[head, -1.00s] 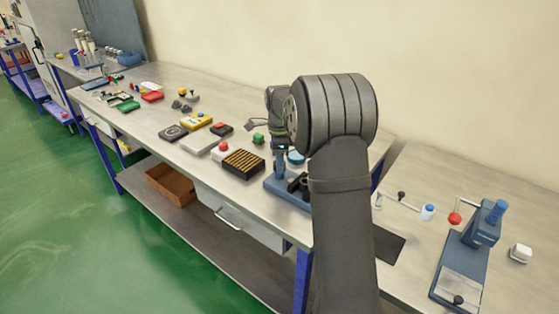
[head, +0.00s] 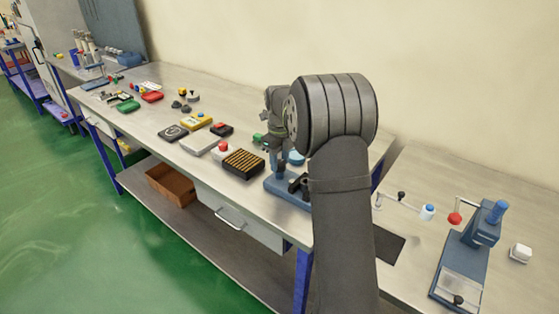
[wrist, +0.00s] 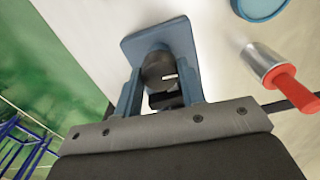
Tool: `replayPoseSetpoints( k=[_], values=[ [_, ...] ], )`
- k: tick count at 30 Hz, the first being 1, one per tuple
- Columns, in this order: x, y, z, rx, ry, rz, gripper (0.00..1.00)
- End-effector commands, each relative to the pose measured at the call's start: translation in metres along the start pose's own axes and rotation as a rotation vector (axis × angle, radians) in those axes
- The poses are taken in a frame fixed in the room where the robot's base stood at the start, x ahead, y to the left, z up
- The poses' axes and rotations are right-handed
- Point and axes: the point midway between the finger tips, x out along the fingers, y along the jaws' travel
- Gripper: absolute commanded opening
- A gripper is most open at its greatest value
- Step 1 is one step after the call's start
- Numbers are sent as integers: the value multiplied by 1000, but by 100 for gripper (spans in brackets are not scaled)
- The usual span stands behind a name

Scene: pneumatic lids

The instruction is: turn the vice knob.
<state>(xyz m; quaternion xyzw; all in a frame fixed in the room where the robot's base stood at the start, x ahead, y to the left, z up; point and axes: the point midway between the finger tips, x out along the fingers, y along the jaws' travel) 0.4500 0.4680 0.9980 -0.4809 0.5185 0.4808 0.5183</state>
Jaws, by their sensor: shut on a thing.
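The blue vice base (head: 286,199) stands on the bench just left of my upright arm link in the head view. The wrist view shows its blue plate (wrist: 185,38) and a dark round knob (wrist: 156,68) with a white mark. My gripper (wrist: 162,84) has a blue finger on each side of this knob and is shut on it. In the head view my wrist hangs above the vice, and the fingertips and knob are too small and covered to make out.
A round blue dish (head: 297,158) lies behind the vice. A red-handled metal piece (wrist: 278,76) is close to the right in the wrist view. A black box with brass rows (head: 243,162) stands left of the vice. Another blue fixture (head: 465,260) stands at the right.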

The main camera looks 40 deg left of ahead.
Motion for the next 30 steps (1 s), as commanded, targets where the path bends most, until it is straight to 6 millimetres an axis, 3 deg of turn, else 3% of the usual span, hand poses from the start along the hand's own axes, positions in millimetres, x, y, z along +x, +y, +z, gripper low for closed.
replayPoseSetpoints(
  k=[20,21,24,30],
  values=[
    [-1,-1,0,65,-2,-2,14],
    [-1,-1,0,65,-2,-2,40],
    [-1,0,0,65,-2,-2,58],
    [0,0,0,65,-1,-1,58]
  ],
)
